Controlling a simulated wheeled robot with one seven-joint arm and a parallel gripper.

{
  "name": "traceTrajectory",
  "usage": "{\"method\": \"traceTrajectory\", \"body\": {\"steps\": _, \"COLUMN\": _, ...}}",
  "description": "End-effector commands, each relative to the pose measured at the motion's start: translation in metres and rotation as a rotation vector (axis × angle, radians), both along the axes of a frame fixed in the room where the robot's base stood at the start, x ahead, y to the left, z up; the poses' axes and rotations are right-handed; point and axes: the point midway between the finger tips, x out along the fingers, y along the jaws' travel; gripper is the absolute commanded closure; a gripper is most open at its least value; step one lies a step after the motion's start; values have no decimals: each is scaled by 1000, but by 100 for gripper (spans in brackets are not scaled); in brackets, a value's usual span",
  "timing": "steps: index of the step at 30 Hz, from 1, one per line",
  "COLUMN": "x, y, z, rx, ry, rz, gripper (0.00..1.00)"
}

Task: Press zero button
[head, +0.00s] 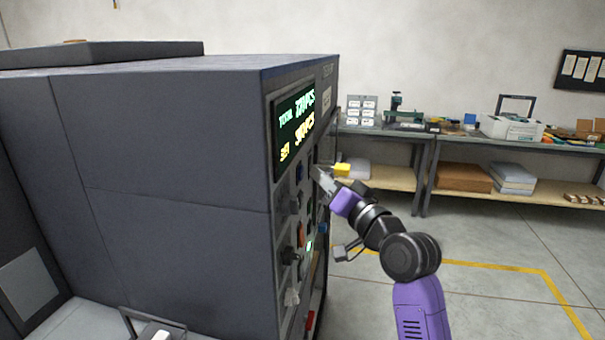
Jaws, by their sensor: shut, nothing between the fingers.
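A large dark grey machine (160,150) fills the left side, with a narrow control panel on its right face seen at a steep angle. A lit display (294,124) with green and yellow text sits at the panel's top. Below it are several buttons and knobs, among them a dark blue button (299,172), an orange one (300,236) and a green lit one (309,246). I cannot read labels, so I cannot tell which is the zero button. My gripper (317,173) is shut and empty, its tips close to the panel just below the display. Contact cannot be told.
A black knob (290,256) sticks out low on the panel. Workbenches with a white bin (512,128) and boxes (463,177) stand along the back wall. The concrete floor at right, marked by a yellow line (490,267), is clear.

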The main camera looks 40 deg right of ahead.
Motion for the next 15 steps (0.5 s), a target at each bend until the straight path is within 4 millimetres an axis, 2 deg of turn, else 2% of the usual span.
{"method": "traceTrajectory", "body": {"steps": 15, "x": 7, "y": 5, "z": 0, "rx": 0, "ry": 0, "rz": 0, "gripper": 100}}
